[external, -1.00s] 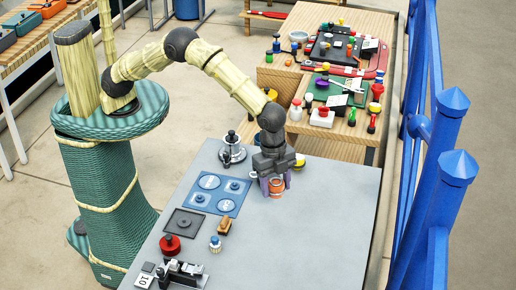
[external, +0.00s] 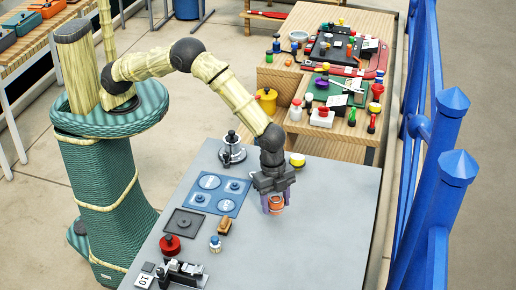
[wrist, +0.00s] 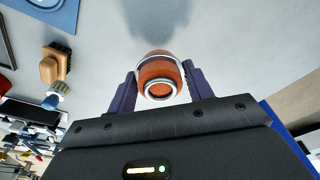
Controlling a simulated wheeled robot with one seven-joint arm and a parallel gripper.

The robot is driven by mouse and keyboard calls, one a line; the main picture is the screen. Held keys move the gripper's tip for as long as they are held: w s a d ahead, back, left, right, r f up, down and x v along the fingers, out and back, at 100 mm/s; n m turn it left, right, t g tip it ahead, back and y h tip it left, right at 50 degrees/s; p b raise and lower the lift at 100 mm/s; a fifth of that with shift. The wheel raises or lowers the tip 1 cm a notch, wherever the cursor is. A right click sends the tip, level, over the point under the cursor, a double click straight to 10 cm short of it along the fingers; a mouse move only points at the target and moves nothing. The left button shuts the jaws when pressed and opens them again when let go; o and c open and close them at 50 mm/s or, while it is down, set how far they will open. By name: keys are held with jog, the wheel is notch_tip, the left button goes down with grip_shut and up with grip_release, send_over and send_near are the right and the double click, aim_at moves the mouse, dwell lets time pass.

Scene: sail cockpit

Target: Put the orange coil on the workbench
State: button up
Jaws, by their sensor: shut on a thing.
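The orange coil (external: 276,204), a small orange drum with pale metal rims, is held between the two purple fingers of my gripper (external: 276,202). In the wrist view the coil (wrist: 160,76) sits between the fingertips, its ringed end facing the camera. My gripper points down over the bare middle of the grey workbench top (external: 310,240). A soft shadow lies on the grey surface beyond the coil in the wrist view. The coil looks close above the surface; the exact gap cannot be told.
Left of my gripper lie a blue mat (external: 218,193), a wooden brush (external: 224,226), a blue-and-white knob (external: 215,243) and a red round piece (external: 170,244). A yellow-topped item (external: 297,160) stands behind it. The bench's right and front are clear. A blue railing (external: 437,200) runs along the right.

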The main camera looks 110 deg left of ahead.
aim_at(275, 210)
jog(key=shift+f+p, duration=0.3)
jog(key=shift+f, duration=1.4)
jog(key=shift+f, duration=0.1)
jog(key=o, duration=1.1)
jog(key=shift+o, duration=0.2)
jog(key=r, duration=0.4)
jog(key=s+a+r+b, duration=0.1)
jog(key=r, duration=0.7)
jog(key=shift+s+a+b, duration=0.15)
jog(key=shift+s+b, duration=0.05)
jog(key=shift+b, duration=0.2)
